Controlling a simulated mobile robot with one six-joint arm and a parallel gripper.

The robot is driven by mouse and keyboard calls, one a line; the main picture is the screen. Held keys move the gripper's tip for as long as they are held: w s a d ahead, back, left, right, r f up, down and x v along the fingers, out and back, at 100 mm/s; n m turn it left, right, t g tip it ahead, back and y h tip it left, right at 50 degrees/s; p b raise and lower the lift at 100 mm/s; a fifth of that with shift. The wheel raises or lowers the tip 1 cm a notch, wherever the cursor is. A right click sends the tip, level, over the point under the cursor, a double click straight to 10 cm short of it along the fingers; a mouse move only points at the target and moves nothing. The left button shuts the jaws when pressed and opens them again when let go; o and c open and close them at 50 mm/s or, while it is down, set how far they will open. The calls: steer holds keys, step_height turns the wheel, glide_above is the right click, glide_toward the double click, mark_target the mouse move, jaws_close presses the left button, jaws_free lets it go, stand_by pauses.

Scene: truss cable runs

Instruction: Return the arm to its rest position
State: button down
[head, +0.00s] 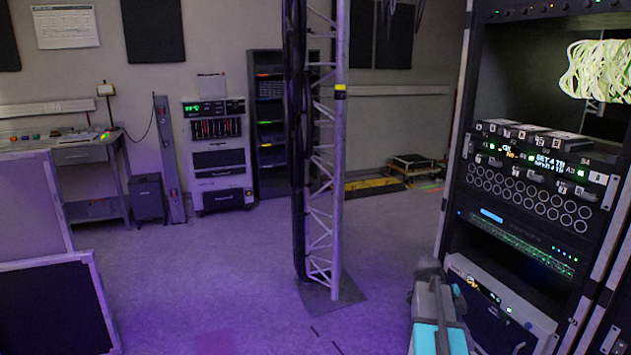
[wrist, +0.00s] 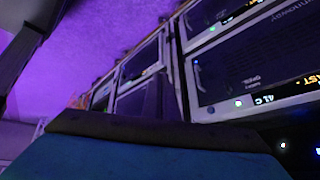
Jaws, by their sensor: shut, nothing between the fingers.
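My arm (head: 438,318), grey and teal, stands at the lower right of the head view, in front of the equipment rack (head: 535,180). Its joints look folded close together. My gripper (wrist: 165,124) shows in the wrist view as a broad dark edge with teal below it along the bottom of the picture. It is shut and holds nothing. In the head view I cannot make out the fingers. Rack units with lit displays (wrist: 250,85) show upside down beyond it in the wrist view, apart from it as far as I can see.
A truss column (head: 325,160) with black cables stands on a floor plate mid-room. Pale cables (head: 600,70) hang in the rack. Dark panels (head: 50,305) stand at the left. A workbench (head: 85,150) and cabinets (head: 218,155) line the back wall. Floor left of the truss is clear.

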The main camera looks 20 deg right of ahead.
steer(key=s+a+f+n+y+p, duration=0.15)
steer(key=a+f+n, duration=0.75)
steer(key=a+f, duration=1.4)
steer(key=s+a+f+n+y+p, duration=0.1)
steer(key=s+a+f+n+y, duration=0.1)
steer(key=s+a+f+n, duration=0.4)
steer(key=s+a+f+n+g+y+p, duration=0.1)
steer(key=s+a+f+n, duration=0.5)
steer(key=s+a+n, duration=0.5)
steer(key=shift+a+f+n+y, duration=0.4)
steer(key=shift+a+n, duration=0.5)
steer(key=shift+a, duration=0.85)
steer(key=shift+s, duration=0.1)
